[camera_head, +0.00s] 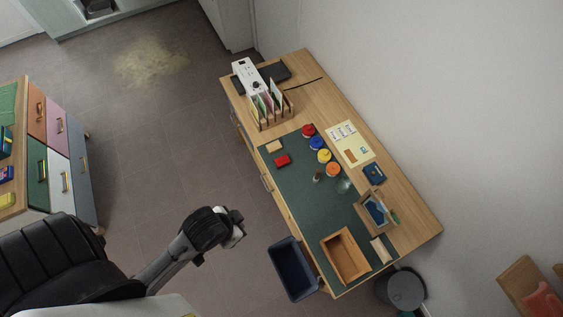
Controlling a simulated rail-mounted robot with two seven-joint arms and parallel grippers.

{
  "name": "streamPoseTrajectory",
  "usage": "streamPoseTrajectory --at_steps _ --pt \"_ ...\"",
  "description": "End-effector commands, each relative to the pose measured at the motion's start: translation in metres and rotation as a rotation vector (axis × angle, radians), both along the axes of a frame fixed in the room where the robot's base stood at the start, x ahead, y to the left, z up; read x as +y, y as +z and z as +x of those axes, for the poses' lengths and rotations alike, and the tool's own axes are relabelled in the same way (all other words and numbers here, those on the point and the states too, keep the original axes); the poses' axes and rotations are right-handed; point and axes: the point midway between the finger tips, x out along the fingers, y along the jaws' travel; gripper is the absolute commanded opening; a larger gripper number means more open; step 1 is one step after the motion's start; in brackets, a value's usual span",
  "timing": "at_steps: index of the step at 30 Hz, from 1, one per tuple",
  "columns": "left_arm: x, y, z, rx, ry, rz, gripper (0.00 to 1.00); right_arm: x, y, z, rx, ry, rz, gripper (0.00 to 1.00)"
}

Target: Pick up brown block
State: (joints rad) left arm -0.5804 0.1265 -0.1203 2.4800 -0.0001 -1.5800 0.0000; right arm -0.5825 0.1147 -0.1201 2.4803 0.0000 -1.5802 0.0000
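A small light-brown block (274,146) lies on the far left part of the green mat (299,197) on the wooden desk. A red block (282,160) lies just below it, and a small brown item (317,177) stands near the mat's middle, too small to make out. My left gripper (237,232) is over the floor, left of the desk and well apart from the blocks. Its fingers are too small and turned to show whether they are open. My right gripper is not in view.
A wooden tray (328,249) sits at the mat's near end. Several coloured round containers, including an orange one (333,169), line the mat's right side. A file rack (264,119) stands beyond the blocks. A dark bin (293,269) stands by the desk's left side.

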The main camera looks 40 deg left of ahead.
Motion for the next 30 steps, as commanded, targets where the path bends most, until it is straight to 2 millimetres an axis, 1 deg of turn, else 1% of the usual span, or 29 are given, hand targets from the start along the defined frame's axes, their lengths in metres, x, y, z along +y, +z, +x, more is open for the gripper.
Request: streamPoseTrajectory --at_steps 1,2,27,30 --pt "0.0004 0.0 -0.0001 0.0 -0.001 0.001 0.16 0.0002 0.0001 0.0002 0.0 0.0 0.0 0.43" --pt "0.0004 0.0 -0.0001 0.0 -0.001 0.001 0.19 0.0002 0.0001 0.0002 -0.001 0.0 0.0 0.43" --pt "-0.0035 0.0002 0.0001 0.0 0.009 -0.012 1.0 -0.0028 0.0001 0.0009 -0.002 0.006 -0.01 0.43" --pt "-0.0032 0.0002 0.0001 0.001 0.008 -0.011 1.0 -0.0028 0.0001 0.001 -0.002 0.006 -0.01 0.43"
